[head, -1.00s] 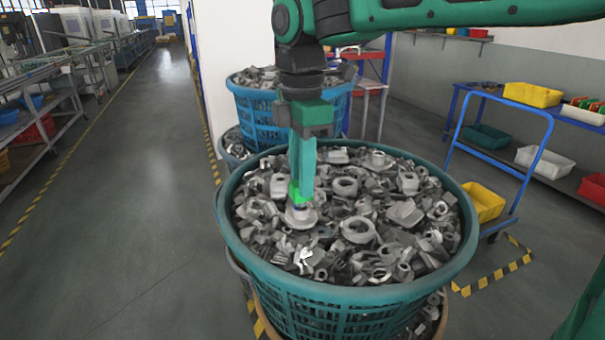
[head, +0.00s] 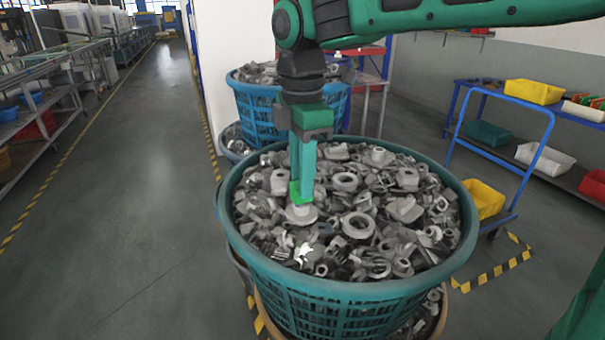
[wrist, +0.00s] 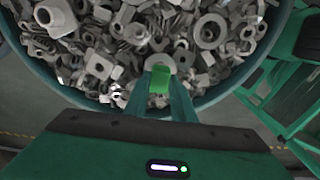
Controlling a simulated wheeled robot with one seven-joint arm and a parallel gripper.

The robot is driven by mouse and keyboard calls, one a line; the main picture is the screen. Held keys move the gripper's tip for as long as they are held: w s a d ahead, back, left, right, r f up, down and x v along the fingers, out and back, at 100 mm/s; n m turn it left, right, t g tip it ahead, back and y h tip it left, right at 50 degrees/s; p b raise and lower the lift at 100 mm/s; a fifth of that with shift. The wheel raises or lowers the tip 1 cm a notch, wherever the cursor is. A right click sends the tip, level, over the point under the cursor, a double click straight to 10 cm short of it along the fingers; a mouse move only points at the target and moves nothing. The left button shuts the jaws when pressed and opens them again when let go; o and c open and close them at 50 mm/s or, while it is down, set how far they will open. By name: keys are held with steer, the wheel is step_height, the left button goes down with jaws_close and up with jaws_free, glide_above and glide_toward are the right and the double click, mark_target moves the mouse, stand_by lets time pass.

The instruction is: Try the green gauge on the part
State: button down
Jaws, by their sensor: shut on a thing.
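My gripper (head: 302,190) points down over the left part of the teal basket of metal parts and is shut on the green gauge (head: 295,193). In the wrist view the green gauge (wrist: 159,79) shows between the fingertips. Right below it is a round, flanged grey part (head: 301,214), lying on top of the heap. The gauge's lower end is at the top of this part; whether it touches or sits around it I cannot tell. The part's top edge also shows just beyond the gauge in the wrist view (wrist: 160,62).
The teal basket (head: 345,292) is full of loose grey castings, heaped near its rim. A blue basket (head: 258,117) of similar parts stands behind it. A blue trolley (head: 530,165) and a yellow bin (head: 484,199) are at the right. The floor aisle at the left is clear.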

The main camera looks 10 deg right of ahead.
steer(key=shift+f, duration=0.45)
stand_by(1.1)
steer(key=shift+r, duration=0.2)
steer(key=shift+r, duration=2.1)
steer(key=shift+r, duration=0.2)
steer(key=shift+r, duration=1.8)
